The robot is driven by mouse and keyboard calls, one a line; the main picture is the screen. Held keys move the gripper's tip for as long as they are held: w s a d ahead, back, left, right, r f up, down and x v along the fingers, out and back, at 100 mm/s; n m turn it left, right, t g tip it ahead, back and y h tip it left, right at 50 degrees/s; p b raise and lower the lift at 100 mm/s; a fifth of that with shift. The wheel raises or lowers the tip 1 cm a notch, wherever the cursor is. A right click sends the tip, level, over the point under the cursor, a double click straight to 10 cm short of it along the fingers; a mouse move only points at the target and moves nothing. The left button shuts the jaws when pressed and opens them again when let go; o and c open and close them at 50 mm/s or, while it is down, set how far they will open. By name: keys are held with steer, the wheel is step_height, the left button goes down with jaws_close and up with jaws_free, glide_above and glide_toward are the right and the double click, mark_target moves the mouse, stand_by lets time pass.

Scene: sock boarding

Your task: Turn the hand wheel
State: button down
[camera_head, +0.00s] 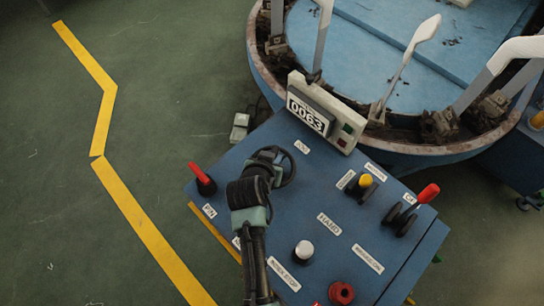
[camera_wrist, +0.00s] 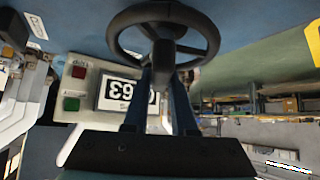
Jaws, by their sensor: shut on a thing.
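The black hand wheel (camera_wrist: 166,12) fills the top middle of the wrist view, with its rim and dark spokes visible. In the head view the hand wheel (camera_head: 291,168) sits on the blue control panel and is partly hidden behind my arm. My gripper (camera_wrist: 162,72) is shut on the hand wheel, its two fingers converging near the hub. The exact contact is dark and hard to make out. In the head view my gripper (camera_head: 266,158) reaches the wheel from the near side.
A counter box reading 0063 (camera_head: 308,113) stands behind the wheel. A red-tipped lever (camera_head: 201,179), yellow knob (camera_head: 365,181), red-tipped lever (camera_head: 427,194), white button (camera_head: 304,250) and red button (camera_head: 341,293) surround it. The machine's round table (camera_head: 380,60) carries white foot forms.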

steer(key=c, duration=0.7)
jaws_free()
steer(key=shift+s, duration=0.1)
steer(key=v, duration=1.2)
steer(key=shift+s+r, duration=0.3)
